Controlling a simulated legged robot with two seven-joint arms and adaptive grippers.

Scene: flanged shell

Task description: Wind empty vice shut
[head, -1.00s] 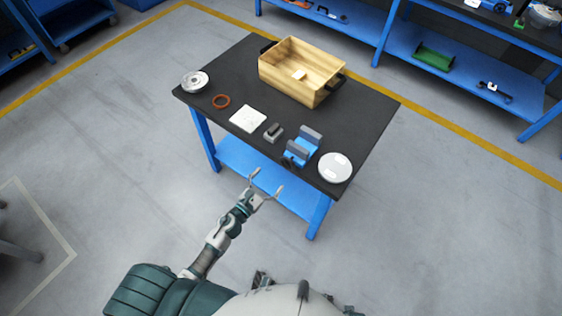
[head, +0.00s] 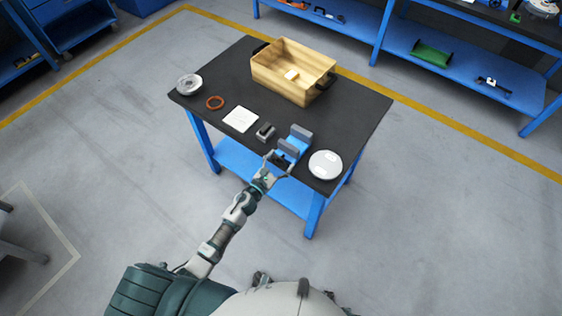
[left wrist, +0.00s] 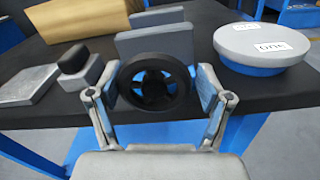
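The blue vice (head: 292,147) with grey jaws stands near the front edge of the black table. Its two jaws (left wrist: 157,38) are apart with nothing between them in the head view. Its black handwheel (left wrist: 154,87) faces my left gripper in the left wrist view. My left gripper (head: 276,160) is open at the table's front edge. Its two fingers (left wrist: 158,100) stand on either side of the handwheel; I cannot tell whether they touch it. My right gripper is not in view.
A white round lidded piece (head: 325,165) stands right of the vice. A small grey block with a black knob (head: 265,131) and a white plate (head: 241,120) lie left. A wooden crate (head: 262,72), orange ring (head: 215,102) and metal flanged disc (head: 188,85) stand farther back.

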